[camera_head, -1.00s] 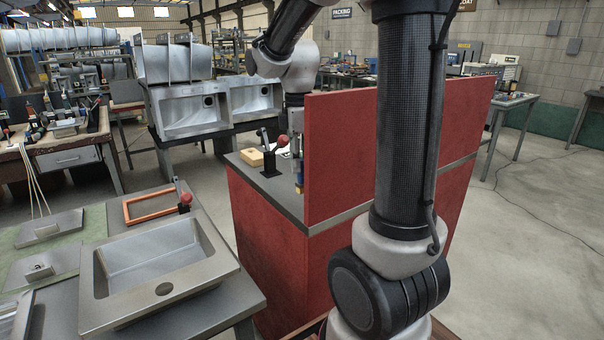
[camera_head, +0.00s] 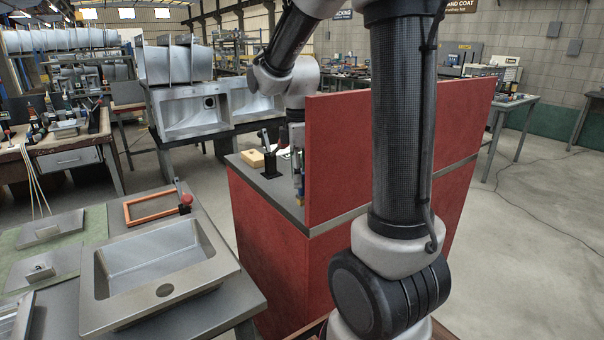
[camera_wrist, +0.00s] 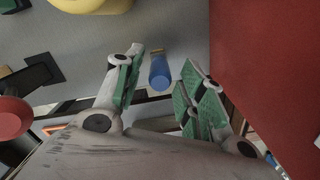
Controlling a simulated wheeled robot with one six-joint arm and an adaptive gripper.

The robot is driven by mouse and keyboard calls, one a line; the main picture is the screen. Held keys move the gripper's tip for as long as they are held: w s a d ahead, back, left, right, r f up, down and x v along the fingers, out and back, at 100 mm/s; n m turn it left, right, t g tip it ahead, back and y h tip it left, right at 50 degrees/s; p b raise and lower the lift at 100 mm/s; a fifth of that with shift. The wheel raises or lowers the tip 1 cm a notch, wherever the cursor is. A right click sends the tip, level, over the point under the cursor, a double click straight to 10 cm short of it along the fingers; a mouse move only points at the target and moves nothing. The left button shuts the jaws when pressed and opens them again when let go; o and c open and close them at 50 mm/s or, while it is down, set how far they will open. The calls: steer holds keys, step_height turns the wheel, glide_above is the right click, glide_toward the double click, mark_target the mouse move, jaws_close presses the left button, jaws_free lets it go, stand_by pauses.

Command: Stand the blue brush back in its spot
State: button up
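The blue brush (camera_wrist: 160,72) shows in the wrist view as a short blue cylinder with a brownish end. It is between the two fingers of my gripper (camera_wrist: 163,68), with a gap visible on the left side. The fingers are spread, with green pads facing inward, and do not appear closed on it. In the head view my gripper (camera_head: 298,163) is low over the grey counter (camera_head: 287,201), just left of the red panel. The brush is too small and partly hidden there to make out clearly. I cannot tell which place is its spot.
The red panel (camera_head: 338,150) stands close to the right of my gripper. A sink (camera_head: 160,270) is on the near left table.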

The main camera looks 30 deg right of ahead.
step_height(320, 180, up, 12)
steer(key=shift+a+r, duration=0.15)
steer(key=shift+a, duration=0.05)
steer(key=shift+w, duration=0.1)
stand_by(0.6)
